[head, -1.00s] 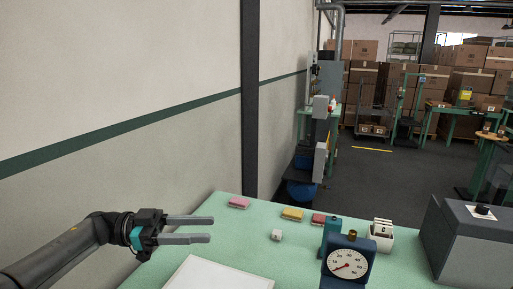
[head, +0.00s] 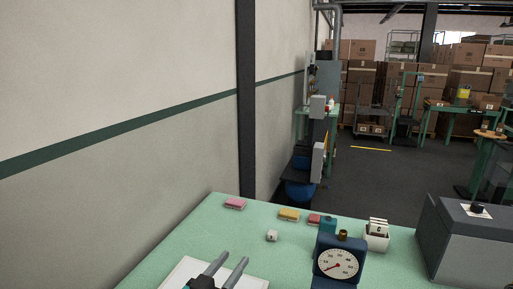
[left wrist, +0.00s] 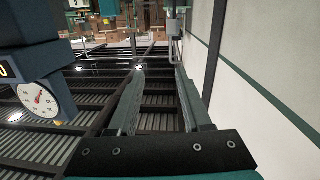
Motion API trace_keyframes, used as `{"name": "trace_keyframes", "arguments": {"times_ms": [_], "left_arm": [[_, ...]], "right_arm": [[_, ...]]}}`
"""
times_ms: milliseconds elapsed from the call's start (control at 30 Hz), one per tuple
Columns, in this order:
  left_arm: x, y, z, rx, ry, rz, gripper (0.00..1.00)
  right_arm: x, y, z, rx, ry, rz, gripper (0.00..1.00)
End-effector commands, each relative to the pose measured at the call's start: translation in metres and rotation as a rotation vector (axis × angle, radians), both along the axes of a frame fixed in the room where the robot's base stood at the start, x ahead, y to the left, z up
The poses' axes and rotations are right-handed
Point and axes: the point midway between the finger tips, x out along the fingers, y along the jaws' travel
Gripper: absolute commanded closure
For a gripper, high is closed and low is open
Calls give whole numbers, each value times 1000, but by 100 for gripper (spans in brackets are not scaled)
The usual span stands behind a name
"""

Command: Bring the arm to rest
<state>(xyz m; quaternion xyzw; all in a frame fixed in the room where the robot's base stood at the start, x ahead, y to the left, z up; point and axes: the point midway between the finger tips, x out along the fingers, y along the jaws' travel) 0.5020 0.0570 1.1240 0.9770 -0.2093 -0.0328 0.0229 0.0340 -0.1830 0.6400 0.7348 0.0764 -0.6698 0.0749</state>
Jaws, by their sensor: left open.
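My left gripper (head: 232,262) is at the bottom edge of the head view, above the white board (head: 186,270) on the green table. Its two grey fingers are apart and point away from me. Nothing is between them. In the left wrist view the same open fingers (left wrist: 158,72) reach forward with an empty gap. The rest of the left arm is below the head view's edge. My right gripper is in neither view.
A blue dial gauge (head: 337,263) stands right of the gripper, and also shows in the left wrist view (left wrist: 40,98). A white card holder (head: 376,243), a small white cube (head: 271,236), a pink block (head: 235,203), a yellow block (head: 289,214) and a grey box (head: 465,243) are on the table (head: 200,225).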

Motion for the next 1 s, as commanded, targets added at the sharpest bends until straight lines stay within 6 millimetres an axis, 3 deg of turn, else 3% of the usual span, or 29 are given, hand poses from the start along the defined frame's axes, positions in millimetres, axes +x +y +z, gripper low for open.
{"name": "trace_keyframes", "arguments": {"times_ms": [267, 433, 600, 800, 967, 1000], "left_arm": [[-72, 43, -66, 139, 375, 210, 51], [-138, 68, -99, 242, 635, 262, 51], [-199, 85, -117, 323, 844, 262, 51], [-256, 98, -124, 387, 1025, 236, 51], [-298, 104, -125, 430, 1150, 204, 51], [-292, 104, -139, 432, 1147, 204, 51]], "right_arm": [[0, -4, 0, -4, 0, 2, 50], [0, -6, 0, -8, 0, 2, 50], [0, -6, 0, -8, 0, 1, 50], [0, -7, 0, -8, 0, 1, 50], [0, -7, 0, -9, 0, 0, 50], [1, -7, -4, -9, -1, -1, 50]]}}
